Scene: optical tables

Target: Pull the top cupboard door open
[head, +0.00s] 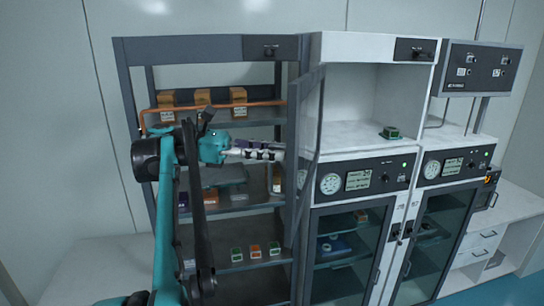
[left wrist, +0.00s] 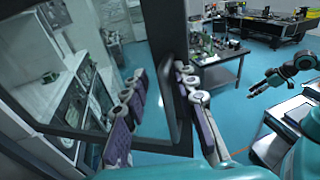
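The top cupboard door (head: 308,130) is a dark-framed glass panel. It stands swung out from the tall shelf cupboard (head: 180,50), at the cupboard's right side. My left gripper (head: 275,154) is on the shelf side of the door, its fingertips close to the panel; contact is unclear.
Orange boxes (head: 203,96) sit on the upper shelf and small coloured blocks (head: 255,251) on a lower one. White cabinets with gauge panels (head: 360,181) stand right of the door. In the left wrist view, an equipment table (left wrist: 215,72) stands across open blue floor.

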